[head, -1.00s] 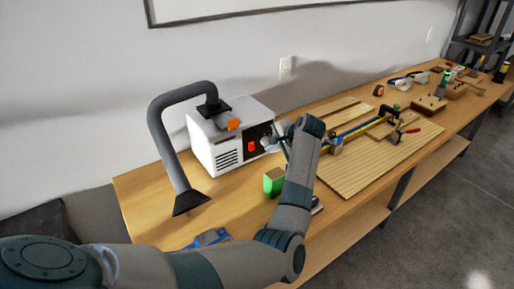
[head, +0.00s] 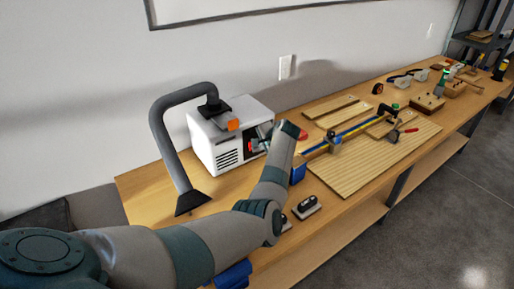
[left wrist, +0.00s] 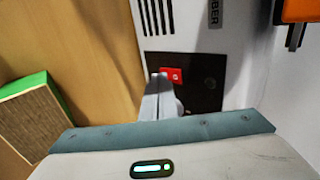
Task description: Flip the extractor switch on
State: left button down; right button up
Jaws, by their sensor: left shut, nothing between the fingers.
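The extractor (head: 207,148) is a white box with a vent grille and a bent dark grey hose, on the left end of the workbench. Its red switch (left wrist: 176,74) sits on a black panel (left wrist: 208,92) in the left wrist view; in the head view it is partly hidden by my gripper. My left gripper (left wrist: 163,80) is shut and empty, its fingertips right at the lower left edge of the switch. I cannot tell if they touch it. My left gripper also shows in front of the panel in the head view (head: 264,141). My right gripper is not in view.
An orange part (left wrist: 298,10) juts from the extractor. A green-topped block (left wrist: 25,83) stands on the bench beside it. Wooden boards (head: 375,160), a blue bar clamp (head: 350,130) and dark-topped blocks (head: 306,207) lie to the right. A wall (head: 90,90) stands behind.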

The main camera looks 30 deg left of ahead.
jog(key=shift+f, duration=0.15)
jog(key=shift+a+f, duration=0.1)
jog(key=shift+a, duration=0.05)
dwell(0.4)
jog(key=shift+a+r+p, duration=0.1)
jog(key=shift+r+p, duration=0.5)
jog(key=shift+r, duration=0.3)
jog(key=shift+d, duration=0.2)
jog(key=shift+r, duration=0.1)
